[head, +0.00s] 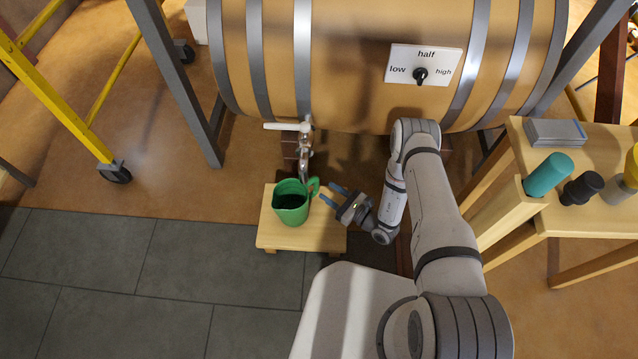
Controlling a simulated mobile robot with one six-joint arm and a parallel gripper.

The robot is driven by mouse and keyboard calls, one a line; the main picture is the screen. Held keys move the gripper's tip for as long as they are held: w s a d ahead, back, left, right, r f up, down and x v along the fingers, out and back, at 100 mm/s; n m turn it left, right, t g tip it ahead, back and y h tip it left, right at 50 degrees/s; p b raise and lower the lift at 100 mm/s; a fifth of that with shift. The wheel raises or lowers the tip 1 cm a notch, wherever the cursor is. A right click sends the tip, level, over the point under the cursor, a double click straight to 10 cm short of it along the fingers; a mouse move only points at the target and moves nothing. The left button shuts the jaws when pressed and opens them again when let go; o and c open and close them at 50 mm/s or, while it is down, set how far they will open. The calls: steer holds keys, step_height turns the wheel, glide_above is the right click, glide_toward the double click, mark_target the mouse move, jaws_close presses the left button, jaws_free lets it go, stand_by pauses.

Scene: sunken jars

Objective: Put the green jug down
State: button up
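The green jug (290,207) appears to stand upright on a small wooden stool (328,240), under the tap (304,150) of a large barrel. Its opening faces up and its inside looks dark; I cannot tell whether it holds liquid. Its handle (314,187) points right, toward my gripper. No part of the jug shows between the fingers. A small gap seems to separate the fingertips from the handle.
The wooden barrel (350,60) on grey metal legs fills the top, with a low-half-high dial (420,76). A wooden table (590,222) at right bears a teal cup (548,174) and dark and yellow items. A yellow wheeled frame (58,105) stands left. Tiled floor at lower left is clear.

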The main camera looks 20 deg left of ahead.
steer(key=p+v, duration=0.1)
steer(key=v, duration=0.5)
step_height(320, 180, up, 28)
steer(key=n+g+h, duration=0.3)
steer(key=n+g, duration=0.9)
steer(key=n, duration=0.1)
steer(key=s+d+r+n+t+h, duration=0.3)
steer(key=s+d+r+h, duration=0.3)
steer(key=d+r, duration=0.4)
steer(key=s+d+r+n+t+h, duration=0.3)
steer(key=s+d+r+n+h, duration=0.3)
steer(key=d+r, duration=0.4)
steer(key=shift+s+d+r+t+h, duration=0.4)
steer(key=shift+d+h, duration=0.2)
steer(key=shift+h, duration=0.3)
steer(key=shift+w, duration=0.1)
